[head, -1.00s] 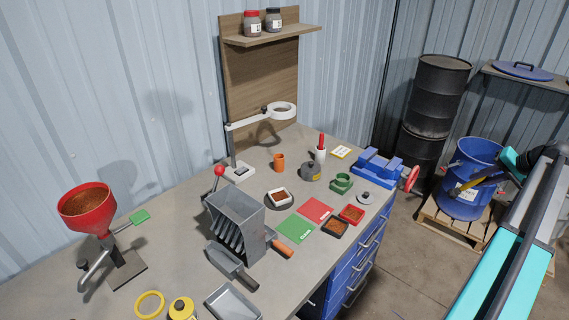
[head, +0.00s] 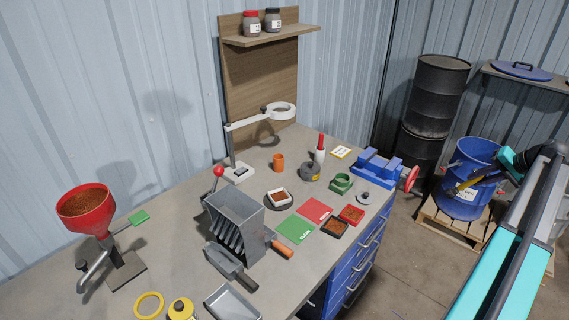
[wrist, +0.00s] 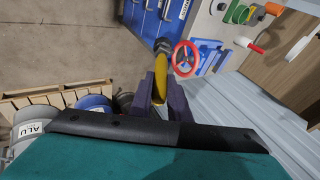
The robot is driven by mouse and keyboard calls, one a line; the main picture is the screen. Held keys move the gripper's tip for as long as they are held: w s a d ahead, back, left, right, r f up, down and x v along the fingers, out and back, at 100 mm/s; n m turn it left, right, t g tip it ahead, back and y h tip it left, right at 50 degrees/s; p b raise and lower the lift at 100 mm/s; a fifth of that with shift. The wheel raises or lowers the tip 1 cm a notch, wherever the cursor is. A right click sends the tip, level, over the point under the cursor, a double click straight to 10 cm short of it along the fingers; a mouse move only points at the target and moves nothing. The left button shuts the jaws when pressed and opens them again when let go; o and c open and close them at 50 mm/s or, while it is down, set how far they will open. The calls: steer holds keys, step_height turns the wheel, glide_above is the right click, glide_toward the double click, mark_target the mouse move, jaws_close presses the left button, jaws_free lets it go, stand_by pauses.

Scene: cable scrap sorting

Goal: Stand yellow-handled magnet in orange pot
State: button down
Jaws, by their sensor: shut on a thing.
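My gripper (head: 482,181) is at the right in the head view, over the blue drum. It is shut on the yellow-handled magnet (head: 464,187). In the wrist view, the magnet's yellow handle (wrist: 161,72) sits between the dark fingers of my gripper (wrist: 161,96), and a dark end points away from me. The orange pot (head: 279,162) stands upright on the bench near the white ring stand, well left of my gripper. Its inside is too small to make out.
A blue vise (head: 379,168) with a red handwheel (head: 412,179) sits at the bench's right end, between my gripper and the pot. A white-and-red brush (head: 320,150) and a grey lidded pot (head: 310,172) stand right of the pot. Black drums (head: 436,95) stand behind.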

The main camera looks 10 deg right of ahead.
steer(key=w+a+f+m+b, duration=0.1)
steer(key=w+a, duration=0.3)
steer(key=a, duration=0.5)
steer(key=w+a+f+h+b, duration=0.1)
steer(key=w+a, duration=0.4)
steer(key=a, duration=0.4)
steer(key=w+a+f+m+b, duration=0.15)
steer(key=w+a, duration=0.25)
steer(key=a, duration=0.5)
steer(key=w+a+m+h+b, duration=0.1)
steer(key=w+a+b, duration=0.1)
steer(key=a, duration=2.5)
steer(key=shift+a+f+b, duration=0.2)
steer(key=shift+a+b, duration=0.2)
steer(key=shift+b, duration=0.5)
